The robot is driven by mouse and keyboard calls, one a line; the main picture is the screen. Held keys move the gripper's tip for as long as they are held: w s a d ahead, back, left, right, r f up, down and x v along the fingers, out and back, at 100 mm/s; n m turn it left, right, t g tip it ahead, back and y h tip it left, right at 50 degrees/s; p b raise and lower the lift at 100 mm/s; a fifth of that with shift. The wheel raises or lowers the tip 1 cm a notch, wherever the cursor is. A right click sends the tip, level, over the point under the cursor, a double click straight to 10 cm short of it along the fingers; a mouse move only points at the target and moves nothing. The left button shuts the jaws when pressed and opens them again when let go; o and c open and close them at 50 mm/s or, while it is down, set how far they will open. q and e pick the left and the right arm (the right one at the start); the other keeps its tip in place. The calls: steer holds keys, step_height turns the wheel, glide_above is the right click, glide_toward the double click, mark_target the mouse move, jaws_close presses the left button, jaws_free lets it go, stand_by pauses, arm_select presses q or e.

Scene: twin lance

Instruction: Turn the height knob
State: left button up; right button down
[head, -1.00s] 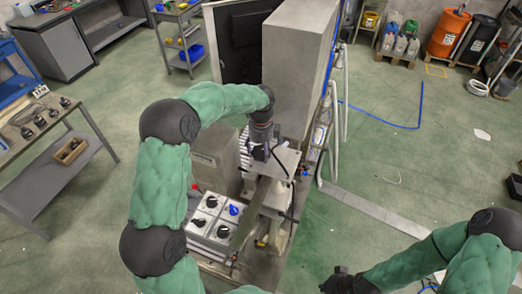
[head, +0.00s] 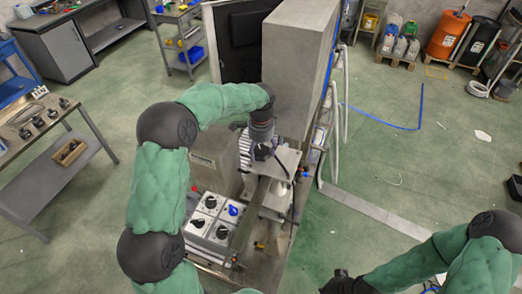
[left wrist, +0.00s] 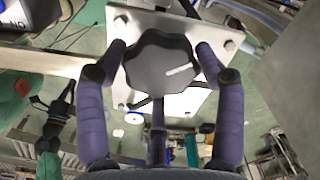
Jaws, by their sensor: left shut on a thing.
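The height knob (left wrist: 150,68) is a dark, lobed knob with a white pointer line, seen from above in the left wrist view. It sits over a light metal plate (left wrist: 186,100) with bolts at its corners. My left gripper (left wrist: 161,52) has one purple finger on each side of the knob and is shut on it. In the head view the left gripper (head: 263,151) points down at the plate of the machine and hides the knob. My right gripper (head: 342,283) is a dark shape at the bottom edge, away from the machine; its fingers are unclear.
A panel (head: 211,218) with several black knobs and a blue one lies left of the plate. A tall grey cabinet (head: 298,60) stands just behind the gripper. A workbench (head: 50,140) is at the left. The floor at the right is mostly clear.

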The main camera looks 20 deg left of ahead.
mark_target(261, 150)
arm_select(q)
steer(key=n, duration=0.5)
steer(key=shift+n+b, duration=0.3)
steer(key=shift+b, duration=0.1)
steer(key=n, duration=0.4)
steer(key=shift+w+n+b, duration=0.1)
steer(key=shift+n+b, duration=0.2)
steer(key=shift+b, duration=0.05)
steer(key=o, duration=1.1)
steer(key=shift+o, duration=0.2)
step_height(261, 150, up, 12)
